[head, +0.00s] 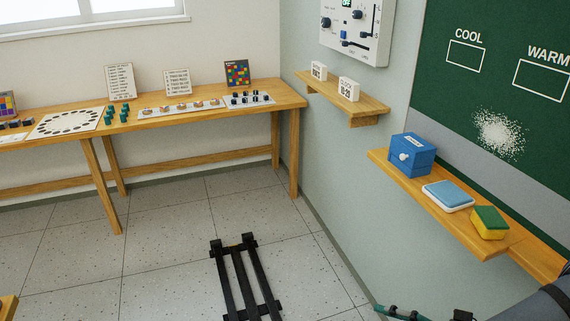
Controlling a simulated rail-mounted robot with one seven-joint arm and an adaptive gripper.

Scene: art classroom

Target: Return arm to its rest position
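Part of my arm (540,303) shows at the bottom right corner of the head view, dark grey and cut off by the frame edge. It is low, below and in front of the wooden wall shelf (446,212). A thin teal and black piece (402,313) shows beside it at the bottom edge; I cannot tell what part it is. My gripper's fingers cannot be made out, so whether it holds anything is hidden.
The shelf holds a blue box (411,155), a blue-and-white pad (447,195) and a green-and-yellow sponge (489,222). A green board (480,75) is above. A smaller shelf (345,101) holds two white blocks. A long wooden table (290,101) stands left.

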